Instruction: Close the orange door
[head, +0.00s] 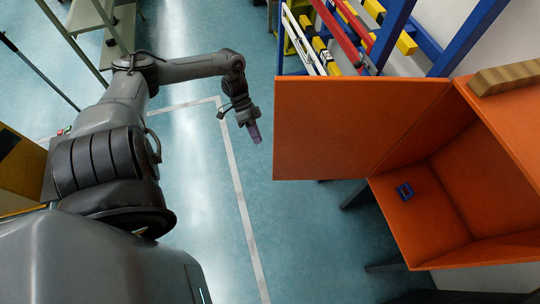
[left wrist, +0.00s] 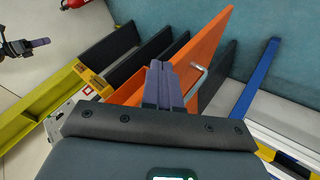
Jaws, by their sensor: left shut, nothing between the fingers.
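The orange door (head: 330,125) stands swung open to the left of its orange cabinet (head: 425,235). The cabinet's inside shows. In the left wrist view the door (left wrist: 213,55) appears as a slanting panel with a metal handle (left wrist: 197,82). My left gripper (head: 256,138) is shut and empty, with its purple fingers pointing down. It is left of the door's free edge, with a gap between them in the head view. In the left wrist view its fingers (left wrist: 160,68) overlap the door; contact cannot be told. My right gripper (left wrist: 38,43) shows small at the upper left, its opening unclear.
Behind the door is a rack with blue posts (head: 395,30) and red, white and yellow bars. The blue floor (head: 315,235) left of the cabinet is clear.

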